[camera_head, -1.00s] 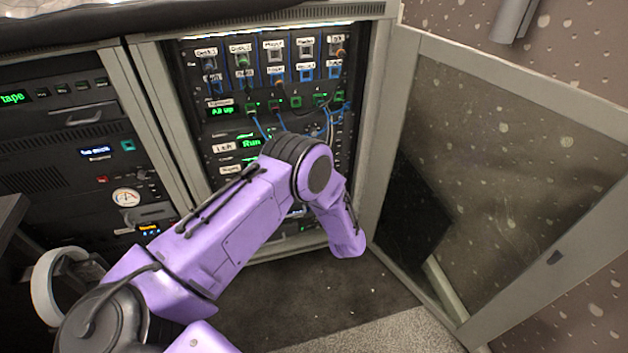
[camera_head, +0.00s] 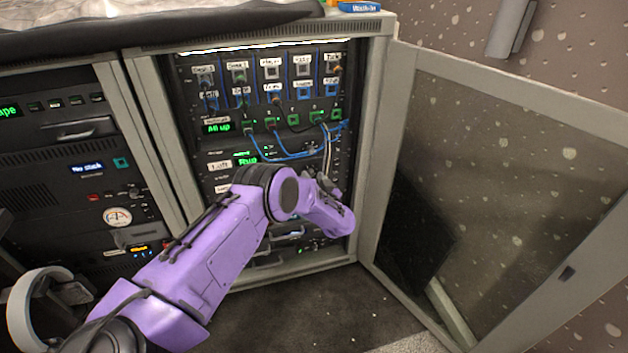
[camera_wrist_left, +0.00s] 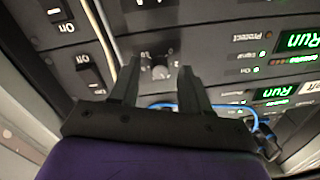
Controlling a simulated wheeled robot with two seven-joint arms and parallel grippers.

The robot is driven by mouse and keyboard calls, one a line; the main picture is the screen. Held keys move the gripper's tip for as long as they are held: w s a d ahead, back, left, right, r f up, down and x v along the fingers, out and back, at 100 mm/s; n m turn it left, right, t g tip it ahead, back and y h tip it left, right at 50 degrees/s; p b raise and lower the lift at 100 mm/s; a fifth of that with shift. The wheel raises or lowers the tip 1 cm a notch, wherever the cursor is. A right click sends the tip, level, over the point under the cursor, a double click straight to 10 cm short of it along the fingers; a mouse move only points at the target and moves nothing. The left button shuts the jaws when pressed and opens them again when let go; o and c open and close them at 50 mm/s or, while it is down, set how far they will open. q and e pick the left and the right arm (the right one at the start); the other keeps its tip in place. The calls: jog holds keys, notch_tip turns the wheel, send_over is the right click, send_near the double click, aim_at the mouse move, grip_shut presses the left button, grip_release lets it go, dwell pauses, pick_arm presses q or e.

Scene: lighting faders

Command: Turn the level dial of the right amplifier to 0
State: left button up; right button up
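In the left wrist view, which is upside down, a small grey level dial (camera_wrist_left: 161,72) with scale marks sits on a dark amplifier panel (camera_wrist_left: 210,55). This panel has a green "Run" display and adjoins the one labelled "Left"; its own name label is not visible there. My left gripper (camera_wrist_left: 158,66) is open, its two fingers on either side of the dial with a gap to each. I cannot tell the dial's exact setting. My right gripper is not in view.
Black on/off switches (camera_wrist_left: 90,75) sit beside the dial. A blue cable (camera_wrist_left: 165,106) runs close to the fingers. In the head view, patch cables (camera_head: 285,150) hang above my arm. The glazed cabinet door (camera_head: 480,190) stands open at the right.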

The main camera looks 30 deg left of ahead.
pick_arm(q)
grip_shut()
jog(key=shift+n, duration=0.4)
jog(key=n, duration=0.3)
jog(key=shift+n+b, duration=0.3)
jog(key=shift+b, duration=0.1)
jog(key=n, duration=0.4)
jog(key=shift+h+b, duration=0.3)
jog(key=n+b, duration=0.1)
jog(key=n, duration=0.5)
jog(key=shift+n, duration=0.3)
jog(key=n+b, duration=0.1)
jog(key=n, duration=0.1)
jog(key=n+b, duration=0.1)
jog(key=n, duration=0.2)
jog(key=shift+s+r+t+h, duration=0.1)
jog(key=shift+t+h, duration=0.2)
jog(key=shift+n, duration=0.4)
